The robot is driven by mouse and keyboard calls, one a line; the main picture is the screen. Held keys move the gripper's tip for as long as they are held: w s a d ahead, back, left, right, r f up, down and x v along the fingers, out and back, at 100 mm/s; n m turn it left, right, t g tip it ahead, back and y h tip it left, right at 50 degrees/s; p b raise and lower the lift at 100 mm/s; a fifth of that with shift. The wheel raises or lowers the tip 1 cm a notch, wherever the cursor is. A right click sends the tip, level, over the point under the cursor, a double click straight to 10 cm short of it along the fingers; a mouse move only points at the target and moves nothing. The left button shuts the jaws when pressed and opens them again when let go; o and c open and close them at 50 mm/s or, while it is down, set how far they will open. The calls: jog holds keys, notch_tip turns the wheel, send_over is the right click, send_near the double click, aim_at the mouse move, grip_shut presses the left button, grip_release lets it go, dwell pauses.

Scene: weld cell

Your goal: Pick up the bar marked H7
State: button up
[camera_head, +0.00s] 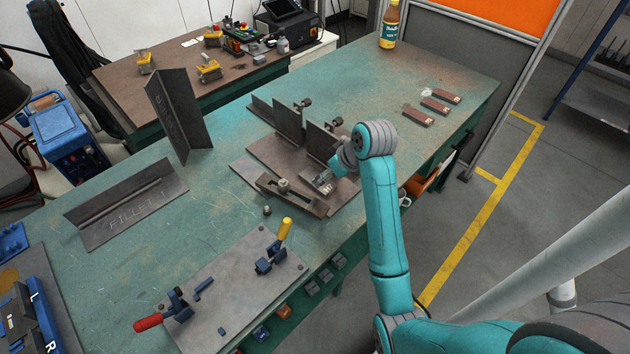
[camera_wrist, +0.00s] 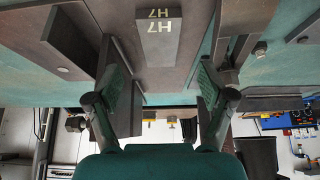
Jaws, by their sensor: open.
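The dark grey bar marked H7 (camera_wrist: 156,38) shows at the top centre of the wrist view, its pale lettering facing the camera. My gripper (camera_wrist: 162,82) is open, with one finger on each side of the bar's line and visible gaps between the fingers and the bar. In the head view my gripper (camera_head: 325,183) is low over the front right of the steel fixture (camera_head: 262,163) on the green bench. I cannot make out the H7 marking in the head view, where the gripper and fixture crowd that spot.
Upright plates (camera_head: 288,124) stand close behind my gripper, and a clamp bar (camera_head: 290,196) lies in front. Several small brown bars (camera_head: 417,115) lie at the back right. A toggle-clamp plate (camera_head: 235,290) is at the front. Bench (camera_head: 365,85) is clear behind the fixture.

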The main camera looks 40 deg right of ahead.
aim_at(308, 175)
jog(key=shift+x, duration=3.05)
jog(key=shift+w+r, duration=0.1)
jog(key=shift+w, duration=0.05)
grip_shut()
